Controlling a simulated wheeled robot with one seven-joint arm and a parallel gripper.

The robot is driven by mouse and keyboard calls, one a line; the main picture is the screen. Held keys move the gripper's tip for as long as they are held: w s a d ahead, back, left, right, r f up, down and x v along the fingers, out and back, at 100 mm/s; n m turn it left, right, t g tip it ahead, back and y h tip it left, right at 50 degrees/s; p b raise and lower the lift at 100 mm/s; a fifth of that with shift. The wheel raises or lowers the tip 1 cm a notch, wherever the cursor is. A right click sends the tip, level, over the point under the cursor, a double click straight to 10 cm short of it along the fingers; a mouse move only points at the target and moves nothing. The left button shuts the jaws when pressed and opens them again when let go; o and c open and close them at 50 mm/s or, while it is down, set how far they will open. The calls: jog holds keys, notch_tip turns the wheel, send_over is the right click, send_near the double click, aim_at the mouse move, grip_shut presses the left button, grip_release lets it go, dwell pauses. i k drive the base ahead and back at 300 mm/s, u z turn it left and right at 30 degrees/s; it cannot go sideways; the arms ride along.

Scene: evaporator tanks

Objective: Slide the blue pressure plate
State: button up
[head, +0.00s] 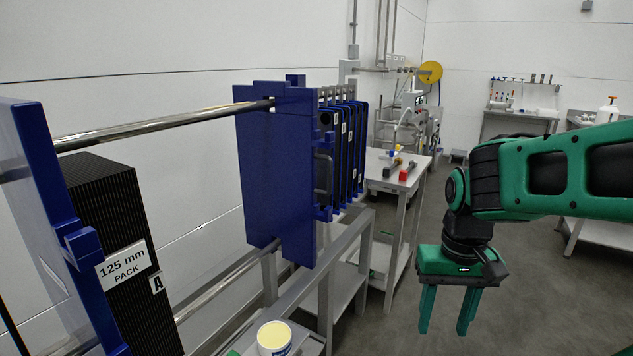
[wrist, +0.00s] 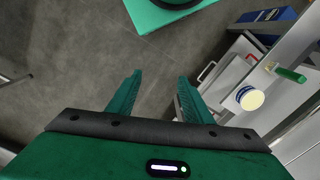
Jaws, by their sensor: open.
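A thick blue pressure plate (head: 275,180) stands upright in the middle of the head view, on a steel rail. A grey handle (head: 323,172) is on its right side. A stack of thinner blue-edged plates (head: 345,150) stands just behind it. My gripper (head: 446,325) is to the right of the plate, apart from it, pointing down over the floor. Its fingers are open and empty. The wrist view shows the open fingers (wrist: 160,82) over grey floor.
Another blue end plate (head: 45,190) stands at the left, beside a black pack marked 125 mm (head: 115,240). A pale yellow-topped tub (head: 274,338) sits low in front. A table (head: 405,175) with a red object stands behind. Floor around my gripper is free.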

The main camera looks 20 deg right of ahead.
aim_at(278, 156)
jog(key=u, duration=0.65)
jog(key=k, duration=1.2)
jog(key=z, duration=0.8)
jog(key=i, duration=1)
jog(key=u, duration=0.1)
